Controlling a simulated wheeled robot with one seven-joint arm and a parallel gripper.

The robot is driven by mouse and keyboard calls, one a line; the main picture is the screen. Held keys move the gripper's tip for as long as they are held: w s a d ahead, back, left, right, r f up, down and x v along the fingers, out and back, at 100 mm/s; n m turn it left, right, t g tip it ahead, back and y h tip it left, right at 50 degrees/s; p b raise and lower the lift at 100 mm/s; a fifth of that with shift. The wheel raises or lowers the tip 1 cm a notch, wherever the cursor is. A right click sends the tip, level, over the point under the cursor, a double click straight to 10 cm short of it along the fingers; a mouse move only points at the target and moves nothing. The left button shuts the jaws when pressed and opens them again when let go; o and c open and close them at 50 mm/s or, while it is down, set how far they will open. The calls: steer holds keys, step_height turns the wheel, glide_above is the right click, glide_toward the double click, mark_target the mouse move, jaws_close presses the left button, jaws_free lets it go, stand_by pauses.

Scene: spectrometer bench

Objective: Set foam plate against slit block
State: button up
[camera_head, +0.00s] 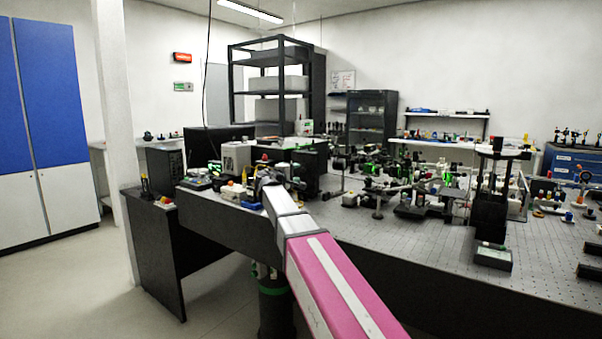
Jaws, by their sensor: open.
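My arm reaches from the lower right up to the left part of the optical bench (400,237). My gripper (266,178) shows small and dark at its far end, above the bench's left edge among small parts. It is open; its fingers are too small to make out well. I see nothing clearly between them. I cannot pick out the foam plate or the slit block among the crowded small parts; they may be hidden by my arm or too small to tell.
A tall black post stand (490,200) rises at the right. Optical mounts fill the middle. The floor at left is clear.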

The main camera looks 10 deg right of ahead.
mark_target(302, 170)
steer(key=shift+x, duration=2)
jaws_close()
steer(key=w+a, duration=0.4)
steer(key=shift+w+a, duration=0.3)
jaws_free()
steer(key=shift+s+a, duration=0.1)
